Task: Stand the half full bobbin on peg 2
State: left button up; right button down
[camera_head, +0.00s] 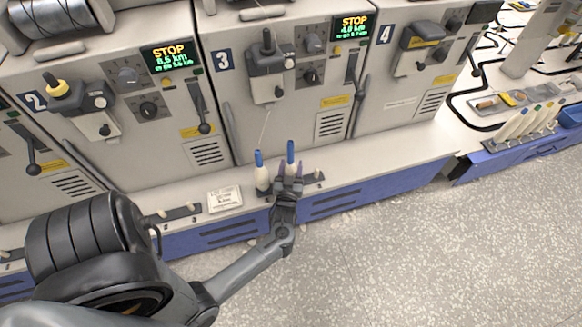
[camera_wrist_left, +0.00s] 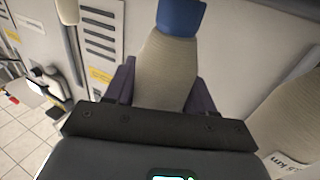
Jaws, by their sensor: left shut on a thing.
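My left gripper (camera_head: 290,171) is shut on a cream bobbin with a blue top (camera_head: 291,153), held upright at the ledge in front of machine 3. In the left wrist view this bobbin (camera_wrist_left: 165,65) sits between the two purple fingers; its lower end is hidden by the gripper. A second blue-topped bobbin (camera_head: 262,175) stands just left of it, and its cream body shows at the right in the wrist view (camera_wrist_left: 285,110). A peg rail (camera_head: 180,213) with short pegs lies on the ledge below machine 2. My right gripper is out of view.
A white label card (camera_head: 225,199) lies between the rails. A small peg (camera_head: 318,175) shows right of my gripper. Machine 3 (camera_head: 275,60) rises behind. At right, a rack of several bobbins (camera_head: 525,122) stands beside a blue bin (camera_head: 571,115). The floor in front is clear.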

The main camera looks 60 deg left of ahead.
pick_arm(q)
jog(key=shift+f, duration=0.35)
jog(key=o, duration=0.8)
